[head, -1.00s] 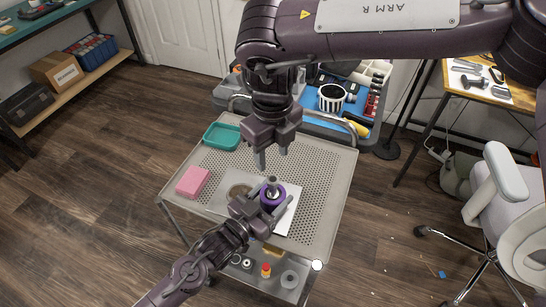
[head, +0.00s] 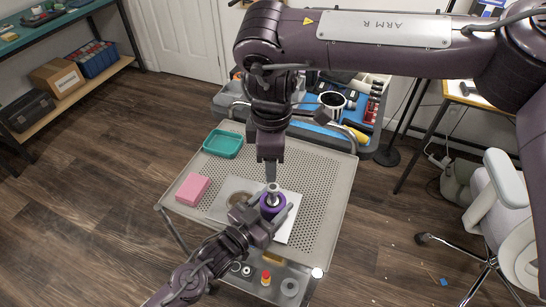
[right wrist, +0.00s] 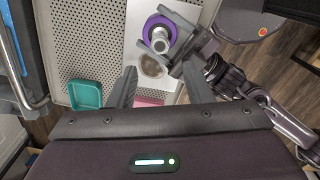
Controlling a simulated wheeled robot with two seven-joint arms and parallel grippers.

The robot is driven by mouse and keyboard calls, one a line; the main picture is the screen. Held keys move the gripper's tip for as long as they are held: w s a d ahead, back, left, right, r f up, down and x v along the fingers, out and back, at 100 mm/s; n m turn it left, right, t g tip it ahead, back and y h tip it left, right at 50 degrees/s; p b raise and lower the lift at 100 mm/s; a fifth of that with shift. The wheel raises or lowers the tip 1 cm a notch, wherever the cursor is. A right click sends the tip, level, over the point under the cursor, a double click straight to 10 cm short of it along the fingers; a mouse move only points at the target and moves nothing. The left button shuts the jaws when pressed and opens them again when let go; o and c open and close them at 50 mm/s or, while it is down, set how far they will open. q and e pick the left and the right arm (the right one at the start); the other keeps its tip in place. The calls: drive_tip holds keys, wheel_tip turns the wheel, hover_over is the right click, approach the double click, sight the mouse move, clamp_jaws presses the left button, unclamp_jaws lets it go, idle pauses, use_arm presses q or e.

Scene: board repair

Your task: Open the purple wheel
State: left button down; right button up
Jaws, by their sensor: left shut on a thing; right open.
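The purple wheel (head: 267,211) sits on a white sheet on the perforated cart top, with a metal hub (head: 272,189) standing up in its middle. It also shows in the right wrist view (right wrist: 149,28), at the top. My left gripper (head: 265,208) is shut on the wheel from the lower left, a finger along each side. My right gripper (head: 270,173) points down just above the hub, seen edge-on in the head view. In the right wrist view its two fingers (right wrist: 158,84) are apart with nothing between them. Contact with the hub cannot be told.
A round brownish disc (head: 238,199) lies on the white sheet (head: 225,212). A pink block (head: 193,188) and a teal tray (head: 223,144) are on the cart's left side. The cart top's right side (head: 325,190) is clear. A blue tool cart (head: 365,115) stands behind.

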sight(273, 188)
drive_tip(key=m, duration=1.3)
drive_tip(key=shift+d, duration=0.15)
drive_tip(key=shift+f, duration=4)
drive_tip(key=shift+c, duration=0.5)
